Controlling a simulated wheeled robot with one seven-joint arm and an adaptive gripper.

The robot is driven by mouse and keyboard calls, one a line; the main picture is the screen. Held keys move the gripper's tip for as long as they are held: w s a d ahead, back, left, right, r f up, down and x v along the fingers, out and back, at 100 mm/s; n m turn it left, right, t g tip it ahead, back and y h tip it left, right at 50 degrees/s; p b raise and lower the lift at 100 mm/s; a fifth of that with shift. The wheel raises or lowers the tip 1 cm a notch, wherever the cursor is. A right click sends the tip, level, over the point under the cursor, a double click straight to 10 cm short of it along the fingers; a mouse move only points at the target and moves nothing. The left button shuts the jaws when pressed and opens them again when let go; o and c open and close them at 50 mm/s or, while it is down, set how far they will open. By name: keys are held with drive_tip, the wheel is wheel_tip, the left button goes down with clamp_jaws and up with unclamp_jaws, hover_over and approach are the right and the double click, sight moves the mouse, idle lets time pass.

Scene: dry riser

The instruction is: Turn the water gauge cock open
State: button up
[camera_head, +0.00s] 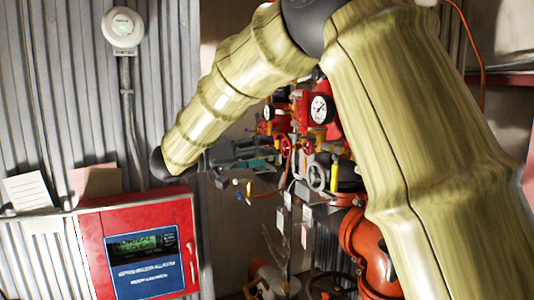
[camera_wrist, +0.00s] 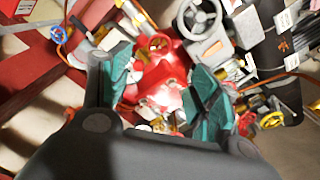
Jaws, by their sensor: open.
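In the head view, my gripper (camera_head: 262,163) is in front of the red valve assembly, left of the gauges. A round white-faced gauge (camera_head: 320,108) is near the top, and a smaller gauge (camera_head: 268,112) is to its left. I cannot tell which small handle is the water gauge cock. In the wrist view, my gripper (camera_wrist: 162,88) is open, with its teal fingers apart. Red pipework (camera_wrist: 150,75) with a small yellow handle (camera_wrist: 155,43) shows between and beyond them. Nothing is clearly held. I cannot tell whether the fingers touch anything.
A red alarm cabinet (camera_head: 188,215) is on the left wall. A grey handwheel (camera_head: 317,176) is right of my gripper and also shows in the wrist view (camera_wrist: 203,18). An orange pipe (camera_head: 368,250) is below. Fittings crowd closely.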

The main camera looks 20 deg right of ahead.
sight(305, 148)
drive_tip(key=d+n+b, duration=0.4)
drive_tip(key=n+b, duration=0.2)
drive_tip(key=n, duration=0.3)
drive_tip(key=d+n+b, duration=0.4)
drive_tip(key=n+b, duration=0.2)
drive_tip(key=n, duration=0.3)
drive_tip(key=d+n+b, duration=0.4)
drive_tip(key=n+b, duration=0.2)
drive_tip(key=n, duration=0.3)
drive_tip(key=shift+w+d, duration=0.25)
drive_tip(key=shift+w, duration=0.15)
idle(0.4)
drive_tip(key=shift+c, duration=0.4)
